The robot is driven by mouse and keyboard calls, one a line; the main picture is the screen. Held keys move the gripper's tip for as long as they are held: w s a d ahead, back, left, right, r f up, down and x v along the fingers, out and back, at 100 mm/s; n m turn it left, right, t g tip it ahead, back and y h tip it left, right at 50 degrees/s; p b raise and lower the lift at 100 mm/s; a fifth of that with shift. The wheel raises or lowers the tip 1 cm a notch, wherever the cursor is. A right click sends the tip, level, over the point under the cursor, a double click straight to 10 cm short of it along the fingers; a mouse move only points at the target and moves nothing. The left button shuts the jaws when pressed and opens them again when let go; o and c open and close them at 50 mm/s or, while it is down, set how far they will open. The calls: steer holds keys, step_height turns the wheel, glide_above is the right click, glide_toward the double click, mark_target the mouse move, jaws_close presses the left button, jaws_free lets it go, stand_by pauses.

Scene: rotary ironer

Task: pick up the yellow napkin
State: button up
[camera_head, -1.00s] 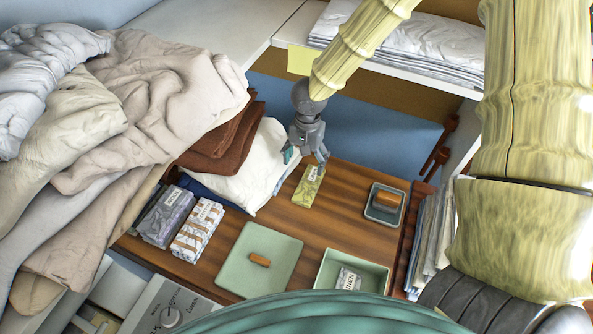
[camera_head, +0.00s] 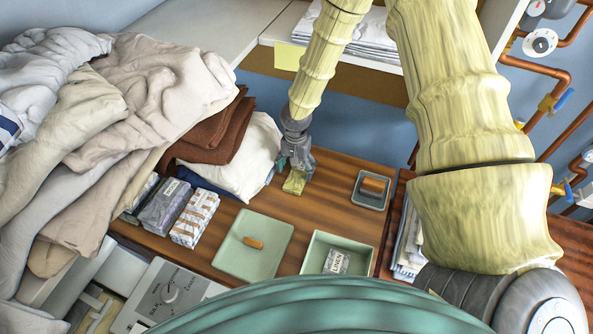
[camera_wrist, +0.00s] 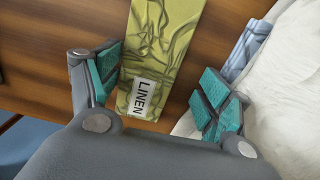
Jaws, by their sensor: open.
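The yellow napkin (camera_head: 294,184) is a flat, olive-yellow patterned rectangle with a white LINEN label. It lies on the brown wooden table near the white cloth pile. In the wrist view the napkin (camera_wrist: 160,50) runs between the teal-padded fingers, with its labelled end nearest my palm. My gripper (camera_head: 296,166) is right over the napkin's far part and hides some of it. In the wrist view my gripper (camera_wrist: 160,88) is open, one finger on each side of the napkin, with gaps to both. I cannot tell whether the fingertips touch the table.
A white cloth pile (camera_head: 246,162) lies close to my gripper's left. Wrapped bundles (camera_head: 195,218), a green tray (camera_head: 240,262) with an orange-brown object, a green box (camera_head: 312,246) and a small grey tray (camera_head: 362,202) stand around. Bare wood (camera_head: 322,205) is clear to the right.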

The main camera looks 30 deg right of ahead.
mark_target(302, 177)
steer(key=shift+f, duration=0.15)
steer(key=shift+s, duration=0.2)
steer(key=shift+s+d+r, duration=0.1)
steer(key=shift+s+r, duration=0.3)
steer(key=shift+s, duration=0.3)
steer(key=shift+s+d+r, duration=0.1)
steer(key=shift+s+r, duration=0.25)
steer(key=shift+s, duration=0.35)
steer(key=c, duration=0.3)
steer(key=shift+s+r, duration=0.15)
steer(key=c, duration=0.4)
steer(key=shift+w+a+f, duration=0.15)
steer(key=shift+w+f, duration=0.45)
steer(key=shift+w, duration=0.15)
steer(key=c, duration=0.5)
steer(key=shift+o, duration=0.6)
steer(key=shift+w+a, duration=0.1)
